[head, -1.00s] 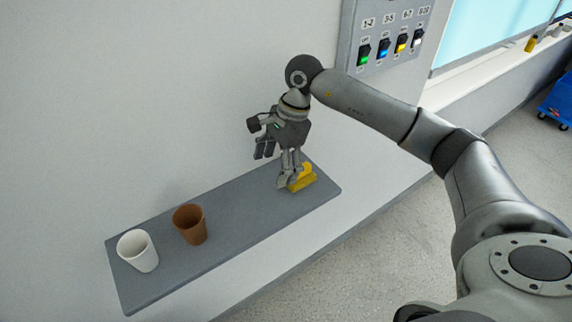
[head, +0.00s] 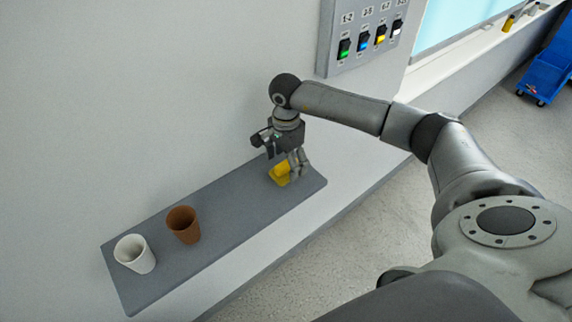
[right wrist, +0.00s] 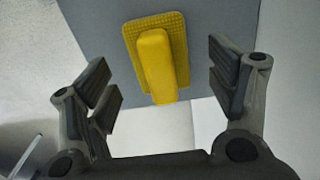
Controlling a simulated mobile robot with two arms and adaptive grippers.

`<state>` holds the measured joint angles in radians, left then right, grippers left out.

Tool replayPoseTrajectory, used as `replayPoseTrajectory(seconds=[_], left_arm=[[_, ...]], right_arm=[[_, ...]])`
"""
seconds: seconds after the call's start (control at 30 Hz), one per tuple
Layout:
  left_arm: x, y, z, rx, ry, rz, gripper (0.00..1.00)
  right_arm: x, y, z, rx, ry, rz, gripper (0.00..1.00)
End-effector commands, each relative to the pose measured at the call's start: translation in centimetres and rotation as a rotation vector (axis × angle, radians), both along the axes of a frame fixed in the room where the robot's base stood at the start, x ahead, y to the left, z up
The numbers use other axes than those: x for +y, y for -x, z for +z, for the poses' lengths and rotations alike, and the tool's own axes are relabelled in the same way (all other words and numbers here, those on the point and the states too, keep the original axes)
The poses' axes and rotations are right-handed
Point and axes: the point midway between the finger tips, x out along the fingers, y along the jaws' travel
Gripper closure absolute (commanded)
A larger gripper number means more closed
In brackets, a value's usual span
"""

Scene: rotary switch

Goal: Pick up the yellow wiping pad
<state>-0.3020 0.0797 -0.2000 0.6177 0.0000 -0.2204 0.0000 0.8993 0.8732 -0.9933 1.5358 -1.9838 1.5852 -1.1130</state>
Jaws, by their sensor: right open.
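The yellow wiping pad (head: 280,174) lies on the right end of the grey shelf (head: 225,213). In the right wrist view the pad (right wrist: 157,60) shows a raised grip bar on a flat textured base. My right gripper (head: 286,162) is over the pad and partly hides it in the head view. In the right wrist view its two fingers (right wrist: 160,92) are spread wide, one on each side of the pad, with clear gaps and nothing between them touching. My left gripper is not in view.
A brown cup (head: 183,225) and a white cup (head: 134,254) stand on the left part of the shelf. A switch panel (head: 370,38) is on the wall above. A blue cart (head: 545,75) stands far right. The middle of the shelf is clear.

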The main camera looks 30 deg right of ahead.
Motion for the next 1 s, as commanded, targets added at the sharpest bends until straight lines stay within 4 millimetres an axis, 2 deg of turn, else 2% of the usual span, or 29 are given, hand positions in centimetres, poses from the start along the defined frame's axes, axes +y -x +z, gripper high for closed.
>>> replayPoseTrajectory(seconds=[0.03,0.17,0.4,0.77,0.8,1.0], left_arm=[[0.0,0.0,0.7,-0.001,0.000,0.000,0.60],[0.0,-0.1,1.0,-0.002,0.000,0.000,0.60],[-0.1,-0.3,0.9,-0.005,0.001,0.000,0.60],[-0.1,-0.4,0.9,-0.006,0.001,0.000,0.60],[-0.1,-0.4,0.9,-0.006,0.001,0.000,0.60],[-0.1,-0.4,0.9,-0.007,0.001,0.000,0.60]], right_arm=[[0.1,0.1,-0.5,0.005,-0.002,0.000,0.21],[0.0,0.0,-1.7,0.001,-0.001,-0.001,0.21],[0.0,0.0,-2.0,-0.001,-0.001,0.000,0.21],[0.0,0.0,-1.9,0.000,-0.001,0.000,0.68],[0.0,0.0,-1.9,-0.001,-0.001,0.000,0.70],[0.0,0.0,-1.9,-0.001,-0.001,0.000,0.70]])
